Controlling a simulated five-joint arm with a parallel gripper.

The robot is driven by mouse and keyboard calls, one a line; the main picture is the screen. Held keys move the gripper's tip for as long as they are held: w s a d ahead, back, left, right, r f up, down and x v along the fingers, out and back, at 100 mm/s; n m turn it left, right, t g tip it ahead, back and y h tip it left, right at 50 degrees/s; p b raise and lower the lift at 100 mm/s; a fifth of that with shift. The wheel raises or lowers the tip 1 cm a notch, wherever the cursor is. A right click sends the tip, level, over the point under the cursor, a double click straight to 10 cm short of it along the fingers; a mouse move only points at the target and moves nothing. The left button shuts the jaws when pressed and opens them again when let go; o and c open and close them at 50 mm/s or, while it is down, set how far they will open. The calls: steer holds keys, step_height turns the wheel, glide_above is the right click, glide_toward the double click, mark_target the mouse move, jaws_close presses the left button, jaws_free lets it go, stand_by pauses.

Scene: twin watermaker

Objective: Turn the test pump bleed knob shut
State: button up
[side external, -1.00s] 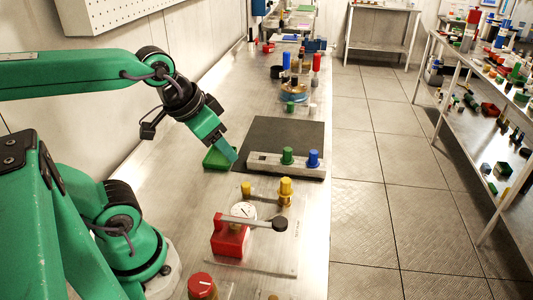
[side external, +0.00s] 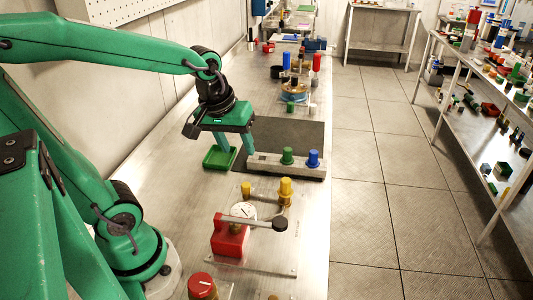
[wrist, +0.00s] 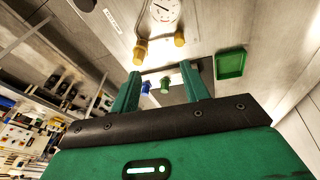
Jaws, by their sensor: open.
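The test pump is a red block (side external: 229,239) with a white dial gauge (side external: 243,211) and a lever ending in a black ball (side external: 280,223). Two yellow knobs stand just behind it: a smaller left one (side external: 246,188) and a taller right one (side external: 285,188). Which one is the bleed knob I cannot tell. The wrist view shows the gauge (wrist: 165,9) and both yellow knobs, one (wrist: 140,52) and the other (wrist: 179,38). My gripper (side external: 238,150) is open and empty, pointing down beyond the knobs, apart from them; its fingers frame the wrist view (wrist: 169,66).
A grey block with a green knob (side external: 287,155) and a blue knob (side external: 313,158) lies behind the pump on a dark mat (side external: 280,132). A green tray (side external: 219,158) is left of it. A red-capped fitting (side external: 201,285) stands in front. Bare bench lies left of the pump.

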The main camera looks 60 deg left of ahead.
mark_target(246, 184)
steer(key=w+a+f+n+g, duration=0.1)
steer(key=f+n, duration=0.2)
steer(key=w+a+f+n+g, duration=0.1)
steer(key=w+a+f+n, duration=0.1)
steer(key=f+n, duration=0.1)
steer(key=w+a+f+n+g, duration=0.1)
steer(key=a+f+n, duration=0.1)
steer(key=n, duration=0.1)
steer(key=shift+w+f+n, duration=0.3)
steer(key=shift+w+f, duration=0.1)
steer(key=shift+w+a+f+n, duration=0.2)
steer(key=shift+a+f+n, duration=0.1)
steer(key=shift+f+n, duration=0.2)
steer(key=shift+f, duration=0.15)
steer(key=shift+f, duration=3.75)
steer(key=c, duration=1)
